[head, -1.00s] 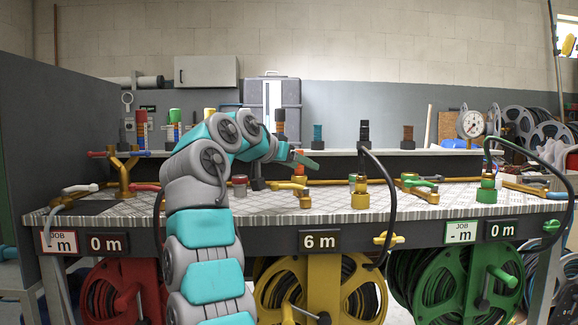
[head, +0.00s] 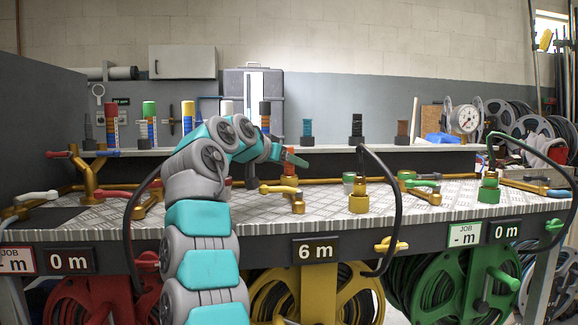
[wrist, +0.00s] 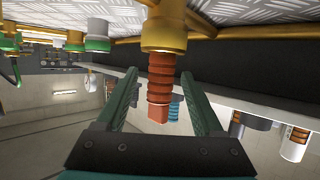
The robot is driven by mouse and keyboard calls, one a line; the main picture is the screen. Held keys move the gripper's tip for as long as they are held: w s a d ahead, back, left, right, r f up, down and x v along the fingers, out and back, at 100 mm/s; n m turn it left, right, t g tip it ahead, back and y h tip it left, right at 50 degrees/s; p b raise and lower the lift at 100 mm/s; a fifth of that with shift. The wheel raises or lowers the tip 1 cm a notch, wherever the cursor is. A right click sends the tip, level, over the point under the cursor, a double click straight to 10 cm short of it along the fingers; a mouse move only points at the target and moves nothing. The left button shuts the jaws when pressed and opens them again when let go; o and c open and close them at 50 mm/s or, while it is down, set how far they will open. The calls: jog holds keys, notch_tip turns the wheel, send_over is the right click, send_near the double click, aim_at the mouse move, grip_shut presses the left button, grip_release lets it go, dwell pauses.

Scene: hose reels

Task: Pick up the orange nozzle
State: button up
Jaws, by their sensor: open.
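The orange nozzle (wrist: 161,80) stands on a yellow fitting (wrist: 164,28); the wrist view appears upside down, so it hangs downward there. My gripper (wrist: 160,75) is open, with one green finger on each side of the nozzle and visible gaps to both. In the head view my gripper (head: 296,158) is over the bench, in front of the nozzle (head: 288,167) and hiding much of it.
A raised shelf behind holds a blue nozzle (head: 307,131), a black nozzle (head: 357,128) and several others. A yellow valve (head: 292,198) sits in front on the patterned bench top (head: 330,215). A black hose (head: 397,200) arcs over to the right.

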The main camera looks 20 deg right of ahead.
jog(key=x, duration=0.2)
jog(key=shift+w+d, duration=0.15)
jog(key=shift+d, duration=0.1)
grip_shut()
dwell(0.3)
jog(key=shift+f, duration=0.1)
